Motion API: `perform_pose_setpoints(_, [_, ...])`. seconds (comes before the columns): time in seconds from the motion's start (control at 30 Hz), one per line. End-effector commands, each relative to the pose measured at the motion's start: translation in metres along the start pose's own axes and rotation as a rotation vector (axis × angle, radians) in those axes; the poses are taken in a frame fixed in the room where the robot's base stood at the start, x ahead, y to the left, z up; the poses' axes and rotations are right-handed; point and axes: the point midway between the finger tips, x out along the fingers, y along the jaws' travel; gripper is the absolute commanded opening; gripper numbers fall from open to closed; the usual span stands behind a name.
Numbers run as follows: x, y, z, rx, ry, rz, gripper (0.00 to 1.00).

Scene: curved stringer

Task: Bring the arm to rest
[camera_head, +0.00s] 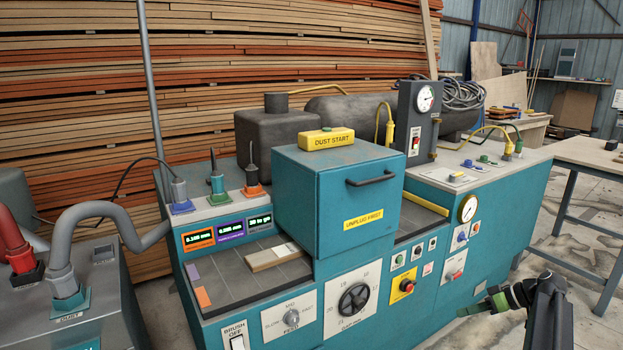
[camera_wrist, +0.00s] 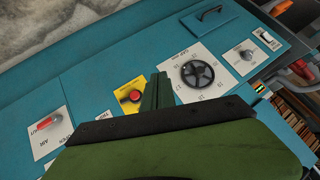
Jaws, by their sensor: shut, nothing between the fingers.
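My gripper (camera_head: 466,311) is at the lower right of the head view, held out in front of the teal machine (camera_head: 275,322). Its green fingers point left and are shut with nothing between them. In the wrist view the shut fingers (camera_wrist: 157,80) stand up in the middle, in front of the machine's front panel (camera_wrist: 95,90). They overlap the yellow plate with the red button (camera_wrist: 134,96) in that picture. The rest of the arm is cut off by the frame.
The front panel carries a black handwheel (camera_head: 354,298), a red knob (camera_head: 407,285) and a gauge (camera_head: 467,208). A teal hood (camera_head: 330,200) with a black handle stands on top. A grey table (camera_head: 592,153) is at the right. Bare floor (camera_head: 480,335) lies around the gripper.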

Motion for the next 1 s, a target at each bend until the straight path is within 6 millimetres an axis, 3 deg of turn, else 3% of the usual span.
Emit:
perform_pose_setpoints(0.03, [0.004,-0.017,-0.019,-0.017,-0.011,-0.017,0.00])
perform_pose_setpoints(0.17, [0.028,-0.060,-0.056,-0.065,-0.054,-0.061,0.00])
perform_pose_setpoints(0.27, [0.051,-0.109,-0.088,-0.117,-0.113,-0.098,0.00])
perform_pose_setpoints(0.37, [0.078,-0.181,-0.121,-0.169,-0.213,-0.130,0.00])
perform_pose_setpoints(0.4, [0.088,-0.213,-0.131,-0.180,-0.264,-0.135,0.00])
perform_pose_setpoints(0.5, [0.108,-0.285,-0.142,-0.181,-0.395,-0.114,0.00])
perform_pose_setpoints(0.6, [0.117,-0.340,-0.141,-0.154,-0.511,-0.055,0.00])
perform_pose_setpoints(0.7, [0.116,-0.383,-0.134,-0.103,-0.608,0.046,0.00])
perform_pose_setpoints(0.8, [0.102,-0.410,-0.117,-0.007,-0.683,0.212,0.00])
perform_pose_setpoints(0.9, [0.088,-0.395,-0.091,0.138,-0.694,0.394,0.00])
perform_pose_setpoints(1.0, [0.075,-0.381,-0.082,0.266,-0.673,0.531,0.00])
